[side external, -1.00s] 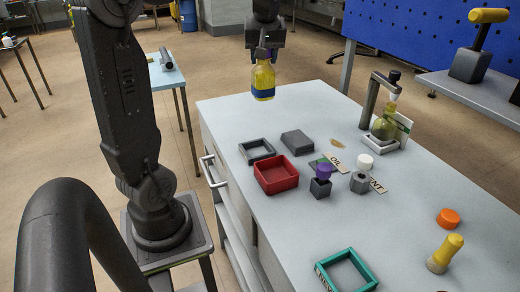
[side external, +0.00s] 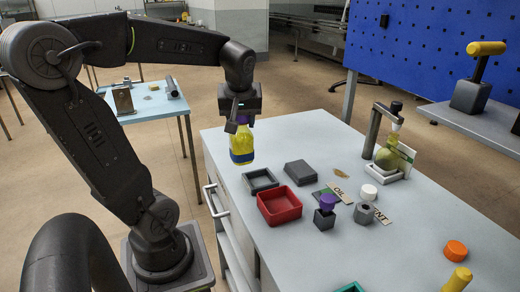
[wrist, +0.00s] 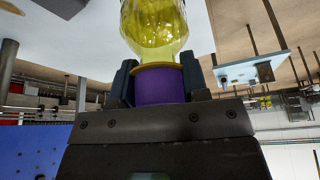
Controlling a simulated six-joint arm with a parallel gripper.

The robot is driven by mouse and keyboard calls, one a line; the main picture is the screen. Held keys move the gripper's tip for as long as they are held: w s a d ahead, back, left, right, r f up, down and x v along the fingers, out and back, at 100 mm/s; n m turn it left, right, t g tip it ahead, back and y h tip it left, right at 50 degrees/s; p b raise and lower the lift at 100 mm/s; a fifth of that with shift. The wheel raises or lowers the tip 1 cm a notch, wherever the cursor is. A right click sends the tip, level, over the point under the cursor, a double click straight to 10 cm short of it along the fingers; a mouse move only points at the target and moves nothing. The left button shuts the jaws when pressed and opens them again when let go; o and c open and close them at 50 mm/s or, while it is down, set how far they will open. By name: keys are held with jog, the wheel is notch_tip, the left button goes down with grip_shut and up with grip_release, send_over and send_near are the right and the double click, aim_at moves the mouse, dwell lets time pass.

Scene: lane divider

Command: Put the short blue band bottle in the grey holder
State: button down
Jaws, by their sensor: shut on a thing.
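A yellow bottle (side external: 240,142) with a blue band near its base hangs upright below my gripper (side external: 239,119). My gripper is shut on the bottle's purple cap (wrist: 160,85), which the wrist view shows between the two fingers, with the see-through yellow body beyond it. The grey holder (side external: 248,184) is an open square tray on the table, close to the left edge. In the side view the bottle's base is just above and left of the holder; their exact distance in depth cannot be told.
A red tray (side external: 280,219) adjoins the holder on the near side, and a dark grey block (side external: 300,169) lies to its right. A purple-topped piece (side external: 326,203), a white cap (side external: 369,192) and a grey hexagonal piece (side external: 364,213) stand farther right. A flask stand (side external: 372,133) is behind.

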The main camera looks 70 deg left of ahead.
jog(key=w+d+f, duration=0.2)
jog(key=w+f, duration=0.2)
jog(key=f, duration=0.3)
jog(key=shift+d, duration=0.4)
jog(key=shift+f, duration=0.1)
jog(key=c, duration=0.6)
grip_release()
jog(key=v, duration=1.2)
jog(key=s+d+f+m+t+h, duration=0.1)
jog(key=s+d+m, duration=0.1)
jog(key=d+m, duration=0.2)
jog(key=s+d+f+m+t+h, duration=0.1)
jog(key=s+d+f+m, duration=0.1)
jog(key=d+m, duration=0.2)
jog(key=s+d+f+m+t+h, duration=0.2)
jog(key=d+m, duration=0.2)
jog(key=m, duration=0.2)
jog(key=shift+s+d+f, duration=0.25)
jog(key=shift+s+d, duration=0.05)
jog(key=shift+d, duration=0.05)
